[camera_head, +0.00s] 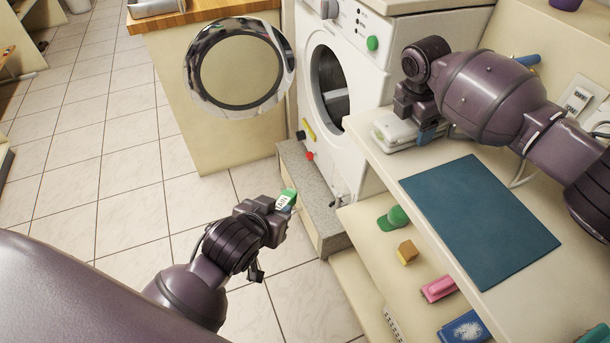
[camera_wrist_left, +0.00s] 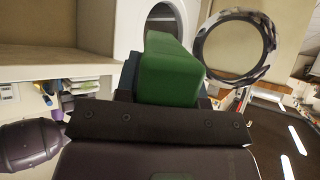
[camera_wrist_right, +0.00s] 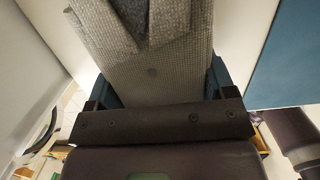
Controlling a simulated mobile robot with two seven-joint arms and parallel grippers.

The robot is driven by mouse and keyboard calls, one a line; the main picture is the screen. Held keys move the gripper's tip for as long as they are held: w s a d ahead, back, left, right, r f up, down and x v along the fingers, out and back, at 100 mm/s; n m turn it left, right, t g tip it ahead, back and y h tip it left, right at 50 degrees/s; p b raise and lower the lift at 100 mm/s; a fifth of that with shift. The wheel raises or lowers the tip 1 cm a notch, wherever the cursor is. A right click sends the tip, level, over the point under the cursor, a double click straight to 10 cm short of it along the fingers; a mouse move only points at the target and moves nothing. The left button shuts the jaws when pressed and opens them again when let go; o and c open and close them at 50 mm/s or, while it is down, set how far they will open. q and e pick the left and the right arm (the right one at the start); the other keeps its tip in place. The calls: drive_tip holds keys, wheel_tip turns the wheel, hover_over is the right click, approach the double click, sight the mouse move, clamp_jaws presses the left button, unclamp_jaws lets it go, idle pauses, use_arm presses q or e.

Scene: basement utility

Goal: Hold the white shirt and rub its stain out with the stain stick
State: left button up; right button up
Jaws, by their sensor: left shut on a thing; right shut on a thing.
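The stain stick (camera_head: 287,198) is green with a pale printed label. My left gripper (camera_head: 280,207) is shut on it and holds it in the air left of the shelf unit. The stick (camera_wrist_left: 168,70) also stands between the fingers in the left wrist view. The folded white shirt (camera_head: 393,129) is at the left end of the worktop, in front of the washer. My right gripper (camera_head: 425,134) is shut on it. In the right wrist view the cloth (camera_wrist_right: 185,75) looks grey-white, with a faint round spot that may be the stain.
A dark teal mat (camera_head: 483,215) lies on the worktop (camera_head: 400,165) right of the shirt. Shelves below hold a green item (camera_head: 392,218), a yellow block (camera_head: 407,252) and a pink brush-like item (camera_head: 438,289). The washer (camera_head: 345,80) stands behind with its round door (camera_head: 240,22) open.

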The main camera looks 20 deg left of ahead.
use_arm(q)
drive_tip(key=w+d+r+m+t+h, duration=0.3)
drive_tip(key=w+d+r+t+h, duration=0.1)
drive_tip(key=w+d+r, duration=0.3)
drive_tip(key=shift+w+d+r+t+h, duration=0.15)
drive_tip(key=shift+w+r+t+h, duration=0.2)
drive_tip(key=shift+w+t, duration=0.3)
drive_tip(key=shift+r, duration=0.1)
drive_tip(key=shift+w+d, duration=1.55)
drive_tip(key=shift+w, duration=0.05)
drive_tip(key=shift+w+d, duration=0.25)
idle(0.5)
idle(0.4)
